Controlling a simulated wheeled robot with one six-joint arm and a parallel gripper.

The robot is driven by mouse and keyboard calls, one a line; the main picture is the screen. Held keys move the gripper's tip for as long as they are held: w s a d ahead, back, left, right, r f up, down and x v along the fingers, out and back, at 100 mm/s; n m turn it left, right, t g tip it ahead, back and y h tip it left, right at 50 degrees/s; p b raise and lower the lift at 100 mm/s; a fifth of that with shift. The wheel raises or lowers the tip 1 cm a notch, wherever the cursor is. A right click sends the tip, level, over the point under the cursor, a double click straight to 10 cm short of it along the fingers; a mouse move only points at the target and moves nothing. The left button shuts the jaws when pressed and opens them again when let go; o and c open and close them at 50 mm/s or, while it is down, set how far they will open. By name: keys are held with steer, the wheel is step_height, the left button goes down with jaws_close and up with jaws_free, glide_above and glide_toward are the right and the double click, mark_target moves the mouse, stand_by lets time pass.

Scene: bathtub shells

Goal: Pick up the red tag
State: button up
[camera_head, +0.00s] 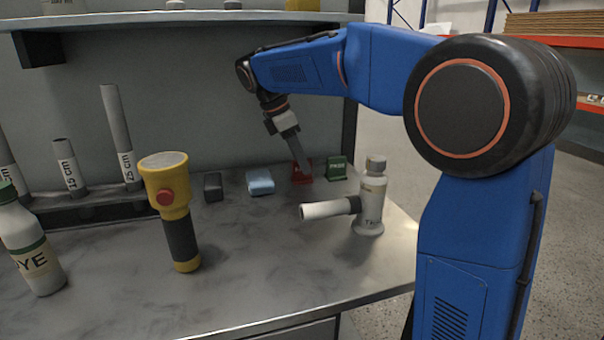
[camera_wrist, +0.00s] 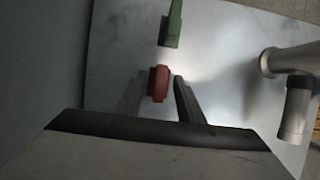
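The red tag (camera_head: 302,173) stands at the back of the grey table, to the left of a green tag (camera_head: 337,168). In the wrist view the red tag (camera_wrist: 158,83) lies between the tips of my gripper (camera_wrist: 157,80). The fingers are spread, with a small gap visible on each side of the tag. In the head view my gripper (camera_head: 297,156) points down at the red tag and partly covers it. The green tag also shows in the wrist view (camera_wrist: 171,25), just beyond the fingertips.
A light blue block (camera_head: 260,182) and a dark block (camera_head: 213,187) lie to the left. A yellow flashlight (camera_head: 175,210) stands nearer. The front middle of the table is clear.

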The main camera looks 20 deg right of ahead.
steer(key=shift+d+f, duration=0.2)
steer(key=shift+f, duration=0.3)
jaws_close()
